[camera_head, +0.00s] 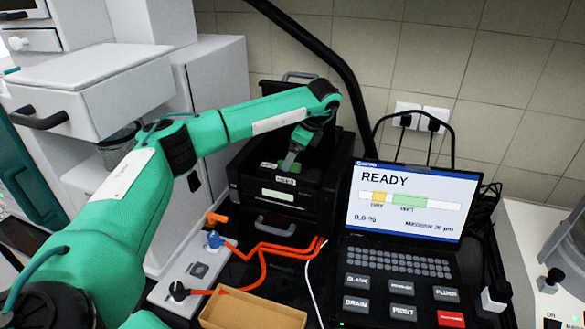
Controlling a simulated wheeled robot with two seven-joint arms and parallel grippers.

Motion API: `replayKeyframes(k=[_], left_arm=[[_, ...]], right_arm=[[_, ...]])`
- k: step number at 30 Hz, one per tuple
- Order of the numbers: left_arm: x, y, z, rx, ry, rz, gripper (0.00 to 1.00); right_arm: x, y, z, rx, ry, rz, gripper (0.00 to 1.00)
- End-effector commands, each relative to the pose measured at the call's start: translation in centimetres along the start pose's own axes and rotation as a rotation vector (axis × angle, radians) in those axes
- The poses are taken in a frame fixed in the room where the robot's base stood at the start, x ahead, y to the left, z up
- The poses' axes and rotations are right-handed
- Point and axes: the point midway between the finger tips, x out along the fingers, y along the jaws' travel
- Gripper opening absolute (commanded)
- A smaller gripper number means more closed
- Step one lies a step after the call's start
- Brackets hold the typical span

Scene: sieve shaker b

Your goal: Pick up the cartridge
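My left arm comes in from the left and reaches over the black instrument (270,217). My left gripper (290,162) points down into the open top of this instrument. Its fingers are small and dark here, so I cannot tell whether they are open or shut. My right gripper is not in view.
Right of the instrument stands a laptop-like console (405,215) reading READY. Orange tubes (275,248) run from a white block (192,275) in front of the instrument. An empty-looking tan tray (252,309) sits at the front. White cabinets (100,85) stand left; a tiled wall is behind.

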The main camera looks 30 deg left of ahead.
Motion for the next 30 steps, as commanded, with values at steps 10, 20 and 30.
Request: replayKeyframes(k=[10,20,30], left_arm=[[3.4,-0.1,0.0,0.0,-0.003,0.004,0.82],[6.2,-0.2,-0.2,0.0,-0.001,0.001,0.82],[6.2,-0.2,-0.2,0.0,-0.001,0.001,0.43]], right_arm=[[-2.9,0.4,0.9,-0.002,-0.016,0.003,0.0],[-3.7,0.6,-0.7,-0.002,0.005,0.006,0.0],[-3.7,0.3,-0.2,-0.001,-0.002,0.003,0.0]])
